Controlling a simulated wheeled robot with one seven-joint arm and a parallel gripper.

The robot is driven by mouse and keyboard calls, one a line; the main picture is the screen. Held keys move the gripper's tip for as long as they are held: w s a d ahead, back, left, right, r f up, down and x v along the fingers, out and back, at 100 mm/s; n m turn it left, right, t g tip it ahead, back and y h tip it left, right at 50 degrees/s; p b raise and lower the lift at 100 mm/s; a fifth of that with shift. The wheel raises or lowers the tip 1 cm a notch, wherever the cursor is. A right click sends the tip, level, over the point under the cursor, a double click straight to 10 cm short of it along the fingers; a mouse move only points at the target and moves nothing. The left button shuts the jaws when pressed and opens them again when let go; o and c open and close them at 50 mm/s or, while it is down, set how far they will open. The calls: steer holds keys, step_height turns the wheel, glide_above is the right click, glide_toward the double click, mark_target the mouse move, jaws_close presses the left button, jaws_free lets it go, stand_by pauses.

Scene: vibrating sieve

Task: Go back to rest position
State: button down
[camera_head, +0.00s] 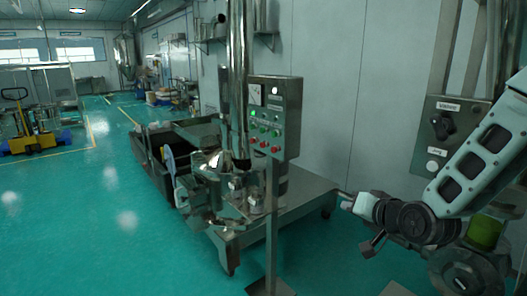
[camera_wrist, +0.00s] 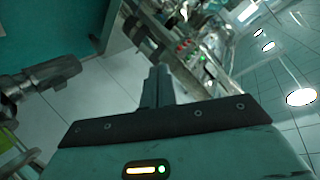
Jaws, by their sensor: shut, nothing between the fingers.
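My gripper (camera_head: 346,199) is in the right part of the head view, at the end of my pale arm, pointing left. It hangs in the air and appears in front of the low metal platform (camera_head: 300,200). In the wrist view my gripper (camera_wrist: 157,86) shows its two fingers together, shut with nothing between them. A control box on a post (camera_head: 273,115) with green and red buttons stands left of my gripper, apart from it. Buttons (camera_wrist: 188,47) also show in the wrist view, beyond the fingertips.
Shiny sieve machinery (camera_head: 222,190) stands behind the control post, with dark open bins (camera_head: 150,160) beside it. A grey switch box (camera_head: 447,135) and a round metal machine with a green part (camera_head: 485,232) are at the right, close to my arm.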

steer(key=s+a+f+n+g+h+b, duration=0.1)
steer(key=s+a+n+g, duration=0.3)
steer(key=s, duration=0.4)
steer(key=s+a+f+n+g, duration=0.25)
steer(key=s+a, duration=0.25)
steer(key=s, duration=0.3)
steer(key=s+d+r+n+g+h+b, duration=0.1)
steer(key=s+g, duration=0.5)
steer(key=s, duration=1.1)
steer(key=r+n+h, duration=0.1)
steer(key=n+h, duration=0.1)
steer(key=n, duration=0.1)
steer(key=shift+s+d+r, duration=0.15)
steer(key=shift+s+r, duration=0.05)
steer(key=shift+s, duration=0.05)
steer(key=shift+w, duration=0.1)
